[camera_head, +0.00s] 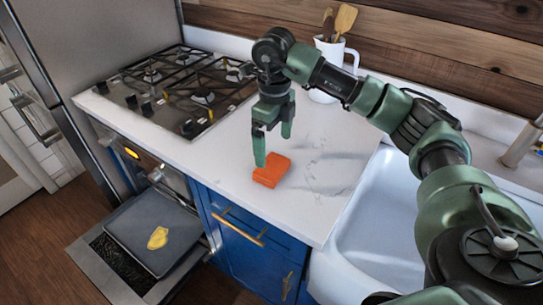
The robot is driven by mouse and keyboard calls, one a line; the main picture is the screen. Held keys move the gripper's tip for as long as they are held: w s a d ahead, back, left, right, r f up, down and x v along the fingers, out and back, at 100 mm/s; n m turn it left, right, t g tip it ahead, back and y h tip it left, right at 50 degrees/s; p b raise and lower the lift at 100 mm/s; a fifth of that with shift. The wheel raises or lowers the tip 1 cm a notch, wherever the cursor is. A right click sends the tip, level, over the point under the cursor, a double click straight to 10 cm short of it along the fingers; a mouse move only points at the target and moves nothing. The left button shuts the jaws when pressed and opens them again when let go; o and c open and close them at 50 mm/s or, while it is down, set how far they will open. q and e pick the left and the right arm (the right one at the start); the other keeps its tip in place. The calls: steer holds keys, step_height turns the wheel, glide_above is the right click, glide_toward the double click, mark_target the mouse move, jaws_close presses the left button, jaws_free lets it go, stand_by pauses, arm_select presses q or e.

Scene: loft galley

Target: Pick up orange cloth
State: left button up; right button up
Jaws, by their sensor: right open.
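The orange cloth (272,171) is a small folded block lying on the white counter, between the stove and the sink. My right gripper (273,148) hangs over the counter from above, fingers pointing down and spread apart. One finger reaches down at the cloth's left end, close to it; I cannot tell whether it touches. The other finger is higher in the picture, behind the cloth. Nothing shows between the fingers. My left gripper is not in view.
A gas stove (178,88) lies to the left and a white sink (375,220) to the right. A white pitcher with wooden utensils (335,62) stands by the back wall. Below, the oven door is open with a dark tray (150,225) holding something yellow.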

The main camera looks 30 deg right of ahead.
mark_target(272, 165)
steer(key=shift+s+a+f+p, duration=0.25)
steer(key=shift+s+f, duration=0.1)
steer(key=shift+f, duration=0.15)
steer(key=shift+s+a+f+p, duration=0.2)
steer(key=shift+s+a+f, duration=0.1)
steer(key=shift+f, duration=0.2)
steer(key=f, duration=0.1)
steer(key=f+p, duration=0.1)
steer(key=w+f, duration=0.1)
steer(key=f, duration=0.1)
steer(key=shift+d+f, duration=0.1)
steer(key=shift+d, duration=0.2)
steer(key=shift+a+f, duration=0.1)
steer(key=shift+f, duration=0.25)
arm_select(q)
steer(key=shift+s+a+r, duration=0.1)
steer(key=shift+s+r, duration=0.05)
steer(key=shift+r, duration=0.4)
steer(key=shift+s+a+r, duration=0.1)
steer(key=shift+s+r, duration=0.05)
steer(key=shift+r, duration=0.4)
arm_select(e)
steer(key=c, duration=1.1)
steer(key=shift+r, duration=0.1)
